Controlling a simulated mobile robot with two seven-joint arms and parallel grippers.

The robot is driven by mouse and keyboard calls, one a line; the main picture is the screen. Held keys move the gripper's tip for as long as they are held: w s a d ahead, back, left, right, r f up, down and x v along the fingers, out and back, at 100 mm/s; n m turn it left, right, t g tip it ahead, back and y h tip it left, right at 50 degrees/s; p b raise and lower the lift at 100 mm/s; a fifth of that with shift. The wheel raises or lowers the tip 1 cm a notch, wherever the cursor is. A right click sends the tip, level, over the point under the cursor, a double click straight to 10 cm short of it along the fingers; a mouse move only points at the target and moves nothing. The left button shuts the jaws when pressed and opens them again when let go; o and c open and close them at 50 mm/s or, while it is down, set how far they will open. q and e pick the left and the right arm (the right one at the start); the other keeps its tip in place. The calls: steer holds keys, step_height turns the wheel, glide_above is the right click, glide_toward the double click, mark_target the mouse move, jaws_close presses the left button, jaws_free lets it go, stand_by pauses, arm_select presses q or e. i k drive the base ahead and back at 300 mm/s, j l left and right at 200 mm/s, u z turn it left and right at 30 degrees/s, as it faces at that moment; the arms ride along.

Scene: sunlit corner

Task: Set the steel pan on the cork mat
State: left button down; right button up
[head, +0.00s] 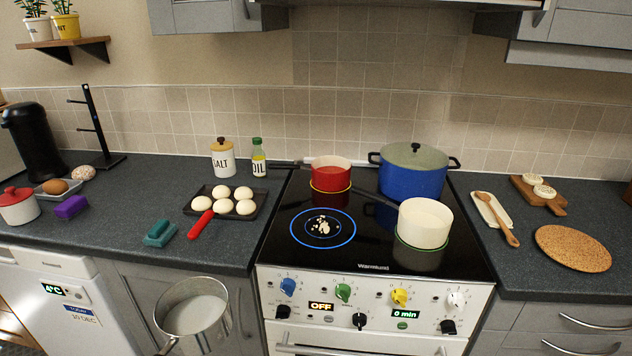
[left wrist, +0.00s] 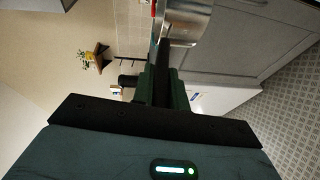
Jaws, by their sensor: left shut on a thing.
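The steel pan (head: 192,318) hangs in the air in front of the left counter's cabinets, low in the head view. Its inside looks pale; I cannot tell whether it holds anything. In the left wrist view the pan (left wrist: 188,22) shows at the top, its dark handle running down between the fingers of my left gripper (left wrist: 161,85), which is shut on the handle. The round cork mat (head: 573,248) lies bare on the right counter, beyond the stove. My right gripper is in neither view.
The stove (head: 375,262) stands between pan and mat, bearing a red pan (head: 331,176), a blue lidded pot (head: 412,178) and a white pan (head: 425,220). The front left burner (head: 323,228) glows blue with white bits on it. A spoon (head: 500,222) and a board (head: 537,197) lie near the mat.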

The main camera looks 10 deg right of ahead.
mark_target(589, 265)
steer(key=l+u, duration=0.15)
steer(key=l, duration=0.4)
steer(key=k+l+u, duration=0.15)
steer(key=l, duration=0.35)
steer(key=k+l+u, duration=0.15)
steer(key=l, duration=0.4)
steer(key=k+l+u, duration=0.1)
steer(key=l, duration=0.4)
steer(key=k+l+u, duration=0.15)
steer(key=l, duration=0.35)
steer(key=k+l+u, duration=0.15)
steer(key=l, duration=0.3)
steer(key=k+l+u, duration=0.15)
steer(key=l, duration=0.3)
steer(key=k+l+u, duration=0.15)
steer(key=k+l, duration=0.2)
steer(key=l, duration=0.1)
